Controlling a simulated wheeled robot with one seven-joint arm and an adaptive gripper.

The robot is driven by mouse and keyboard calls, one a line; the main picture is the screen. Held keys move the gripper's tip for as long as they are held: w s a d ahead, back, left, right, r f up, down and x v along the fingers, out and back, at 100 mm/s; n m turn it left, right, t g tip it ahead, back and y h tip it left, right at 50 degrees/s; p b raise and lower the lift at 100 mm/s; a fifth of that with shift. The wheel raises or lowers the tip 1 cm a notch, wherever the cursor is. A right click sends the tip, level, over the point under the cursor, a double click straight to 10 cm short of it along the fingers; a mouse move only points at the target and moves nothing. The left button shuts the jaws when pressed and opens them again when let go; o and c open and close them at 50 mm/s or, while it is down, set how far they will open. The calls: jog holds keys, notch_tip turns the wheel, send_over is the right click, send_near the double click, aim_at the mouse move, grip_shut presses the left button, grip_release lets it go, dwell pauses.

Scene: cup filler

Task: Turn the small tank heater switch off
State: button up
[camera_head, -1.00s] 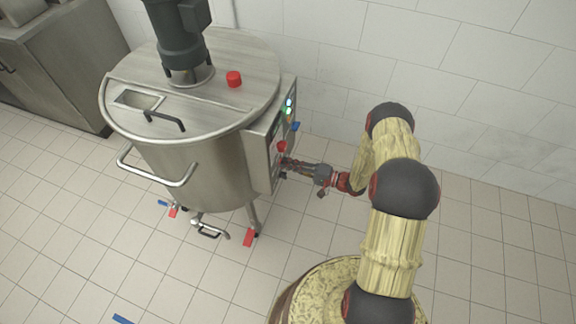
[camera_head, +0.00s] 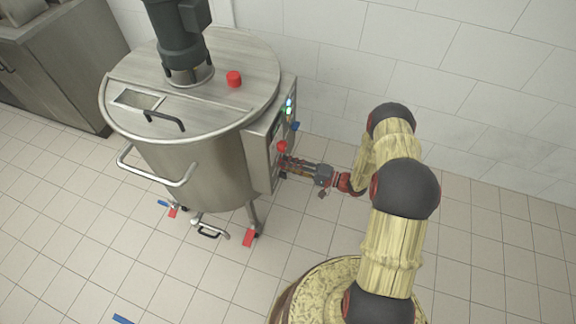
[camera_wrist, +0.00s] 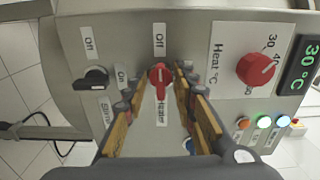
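The small tank's heater switch (camera_wrist: 160,77) is a red knob on the grey control panel, near the middle of the wrist view. An "Off" label is above it and a "Heater" label below it; an "On" label is to its left. Its handle looks roughly upright in the picture. My gripper (camera_wrist: 156,82) is open, with one finger on each side of the switch; I cannot tell whether either touches it. In the head view my gripper (camera_head: 284,164) is at the lower panel of the steel tank (camera_head: 205,172), and its fingertips hide the switch there.
A black switch (camera_wrist: 94,79) is left of the red one. A larger red heat dial (camera_wrist: 256,68), a "30 °C" display (camera_wrist: 306,65) and lit buttons (camera_wrist: 264,122) are to the right. The floor at right is clear.

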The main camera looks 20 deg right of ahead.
jog(key=v, duration=1.1)
jog(key=shift+s+d, duration=0.2)
jog(key=shift+d, duration=0.1)
jog(key=s+a+f+m+g, duration=0.3)
jog(key=s+a+m+g, duration=0.1)
jog(key=s, duration=0.3)
jog(key=s+r+n+g+h, duration=0.1)
jog(key=s+r+g+h, duration=0.1)
jog(key=s+r+g, duration=0.55)
jog(key=s+r+n+h+p, duration=0.1)
jog(key=s+r+n+h, duration=0.15)
jog(key=r, duration=0.45)
jog(key=s+d+r+n+h, duration=0.1)
jog(key=r+h, duration=0.3)
jog(key=r, duration=0.4)
jog(key=s+r+n+h+p, duration=0.1)
jog(key=r+n+h, duration=0.1)
jog(key=r+h, duration=0.35)
jog(key=s+a+r+n+t, duration=0.1)
jog(key=a+r+n+t, duration=0.1)
jog(key=r, duration=0.8)
jog(key=s+a+r+n+t, duration=0.2)
jog(key=a+r+t, duration=0.2)
jog(key=r, duration=0.6)
jog(key=shift+s+a+r+n+p, duration=0.25)
jog(key=shift+a+n+p, duration=0.05)
jog(key=shift+a+n, duration=0.1)
